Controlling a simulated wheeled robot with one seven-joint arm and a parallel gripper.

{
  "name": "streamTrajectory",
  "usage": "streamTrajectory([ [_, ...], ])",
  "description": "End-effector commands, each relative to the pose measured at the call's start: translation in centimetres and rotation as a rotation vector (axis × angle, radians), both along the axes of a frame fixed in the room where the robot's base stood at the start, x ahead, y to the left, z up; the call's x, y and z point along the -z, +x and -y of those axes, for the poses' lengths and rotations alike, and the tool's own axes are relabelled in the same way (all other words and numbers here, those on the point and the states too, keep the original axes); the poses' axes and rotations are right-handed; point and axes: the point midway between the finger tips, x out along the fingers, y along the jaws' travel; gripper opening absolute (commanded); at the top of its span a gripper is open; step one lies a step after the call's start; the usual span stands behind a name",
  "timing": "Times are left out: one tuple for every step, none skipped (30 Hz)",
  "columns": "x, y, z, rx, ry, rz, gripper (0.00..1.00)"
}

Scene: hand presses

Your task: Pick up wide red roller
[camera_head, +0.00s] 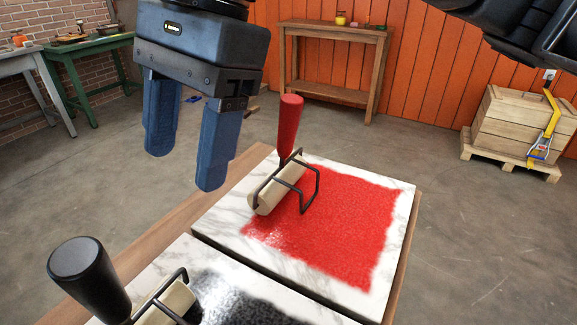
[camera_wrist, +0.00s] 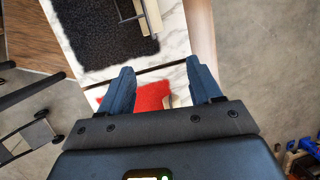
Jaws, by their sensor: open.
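The wide red roller has an upright red handle (camera_head: 289,125), a black wire frame and a pale cylinder (camera_head: 277,188). It stands on a white marble slab (camera_head: 225,212), at the left edge of a square of red ink (camera_head: 335,220). My gripper (camera_head: 184,172) is open and empty, up and to the left of the roller in the head view, apart from it. In the wrist view my blue fingers (camera_wrist: 164,75) spread above the slab; red ink (camera_wrist: 150,97) shows between them, with a small pale piece beside it. The red handle is hidden there.
A second roller with a black handle (camera_head: 88,278) stands on the nearer marble slab beside black ink (camera_head: 245,300). The slabs rest on a wooden table (camera_head: 150,243). A wooden shelf table (camera_head: 335,32), a crate (camera_head: 520,125) and green bench stand farther back. Open floor surrounds the table.

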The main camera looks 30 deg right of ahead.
Motion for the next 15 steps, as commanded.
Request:
streamTrajectory([
  [0.5,1.2,1.9,0.019,-0.089,0.05,0.64],
  [0.6,1.8,3.0,0.029,-0.14,0.074,0.64],
  [0.6,2.6,4.5,0.042,-0.206,0.108,0.64],
  [0.6,3.2,5.6,0.053,-0.256,0.131,0.64],
  [0.5,3.7,6.7,0.064,-0.302,0.154,0.64],
  [0.2,4.4,8.1,0.078,-0.362,0.18,0.64],
  [0.0,4.8,9.0,0.085,-0.403,0.197,0.64],
  [-0.2,5.1,9.9,0.094,-0.441,0.213,0.64],
  [-0.5,5.5,11.0,0.105,-0.487,0.232,0.64],
  [-0.7,5.8,11.7,0.113,-0.517,0.243,0.64],
  [-1.0,6.0,12.3,0.119,-0.542,0.253,0.64],
  [-1.2,6.2,13.0,0.127,-0.571,0.265,0.64],
  [-1.4,6.3,13.4,0.13,-0.588,0.27,0.64],
  [-1.5,6.4,13.7,0.133,-0.602,0.275,0.64],
  [-1.6,6.6,14.0,0.136,-0.614,0.279,0.64],
])
